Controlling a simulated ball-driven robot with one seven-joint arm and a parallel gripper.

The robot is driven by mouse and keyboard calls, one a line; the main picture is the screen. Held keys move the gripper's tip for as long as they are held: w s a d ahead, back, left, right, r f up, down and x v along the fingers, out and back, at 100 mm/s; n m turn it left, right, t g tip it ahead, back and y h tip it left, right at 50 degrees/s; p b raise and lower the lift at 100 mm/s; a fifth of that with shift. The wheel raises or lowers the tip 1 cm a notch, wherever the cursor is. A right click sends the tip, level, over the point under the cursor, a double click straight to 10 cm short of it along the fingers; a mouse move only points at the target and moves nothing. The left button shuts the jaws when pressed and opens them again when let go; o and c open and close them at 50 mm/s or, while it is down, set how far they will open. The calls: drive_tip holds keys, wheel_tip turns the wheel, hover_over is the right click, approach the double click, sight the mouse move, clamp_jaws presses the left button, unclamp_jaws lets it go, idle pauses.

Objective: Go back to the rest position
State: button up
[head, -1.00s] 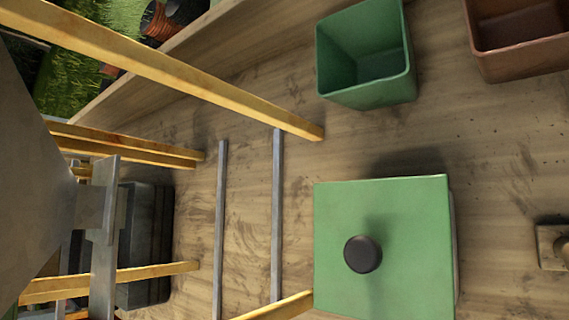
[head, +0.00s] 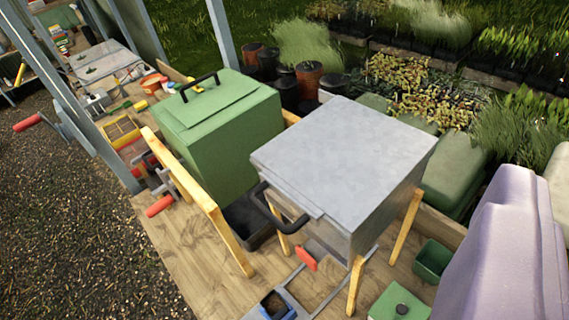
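My gripper is not in view. The view looks down from a height on a long wooden workbench (head: 180,250). A grey metal box (head: 345,165) with a black handle stands on yellow wooden legs near the middle. A large green box (head: 225,125) with a black handle on its lid stands behind it to the left. A green-lidded container (head: 400,304) with a dark knob is at the bottom edge, partly cut off. A small open green bin (head: 433,260) stands to its upper right.
A red-handled tool (head: 306,257) lies at the metal box's front. A yellow wooden frame (head: 200,205) rises from the bench. Grey posts (head: 222,35) stand at the upper left. Plants (head: 430,85) and dark pots are behind the bench. Gravel ground (head: 70,220) at the left is open.

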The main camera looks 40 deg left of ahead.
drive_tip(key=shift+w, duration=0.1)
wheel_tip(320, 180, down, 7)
drive_tip(key=b, duration=0.7)
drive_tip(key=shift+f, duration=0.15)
